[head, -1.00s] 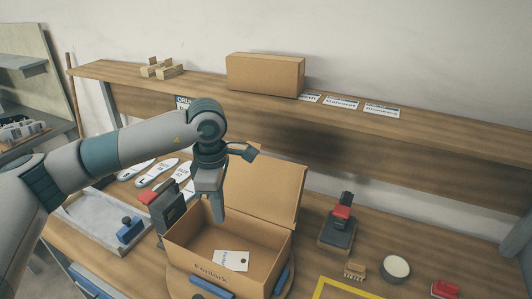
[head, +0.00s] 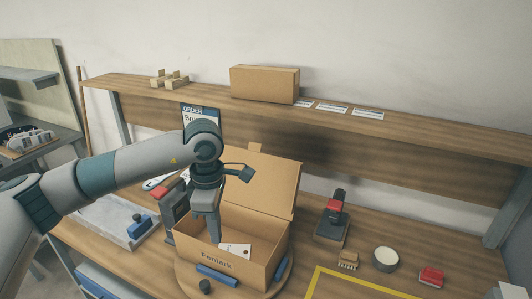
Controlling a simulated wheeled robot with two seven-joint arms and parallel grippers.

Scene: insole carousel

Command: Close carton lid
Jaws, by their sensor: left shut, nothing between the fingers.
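The open carton (head: 220,260), brown with "Fenlark" on its front, stands on a round wooden turntable (head: 184,281). Its lid (head: 262,182) stands up at the back, leaning slightly away. A white tag or card (head: 236,250) lies inside the carton. My left gripper (head: 215,240) is shut and empty, pointing down, with its fingers over or inside the left part of the carton, in front of the lid. The arm covers part of the lid's left side. My right gripper is not in view.
A blue bar (head: 217,275) and a dark knob (head: 205,286) sit at the turntable's front. A shelf (head: 400,131) runs behind.

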